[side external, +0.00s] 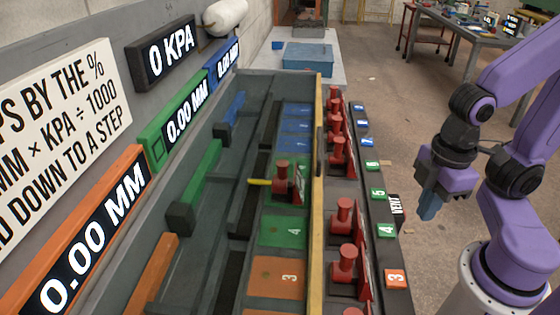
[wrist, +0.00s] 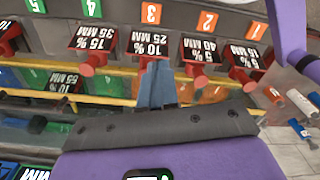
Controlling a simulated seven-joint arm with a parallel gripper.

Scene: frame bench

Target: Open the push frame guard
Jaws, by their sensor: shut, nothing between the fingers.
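The push frame guard seems to be the clear panel edged by a long yellow rail (side external: 317,200), running along the frame between the numbered pads and the red-knobbed blocks. A small dark piece, perhaps a handle, sits on this rail. The rail also crosses the wrist view (wrist: 100,70); whether the panel is closed or raised is hard to tell. My gripper (side external: 430,210) is to the right of the frame, above the floor side, apart from the rail. In the wrist view my blue-grey fingers (wrist: 157,82) are together and empty, overlapping the rail in the picture.
Red knobs on blocks (side external: 344,215) line the frame's right side, with numbered tags (side external: 395,278) beyond. Displays (side external: 95,235) read zero. Loose cylinders (wrist: 300,104) show at the wrist view's right.

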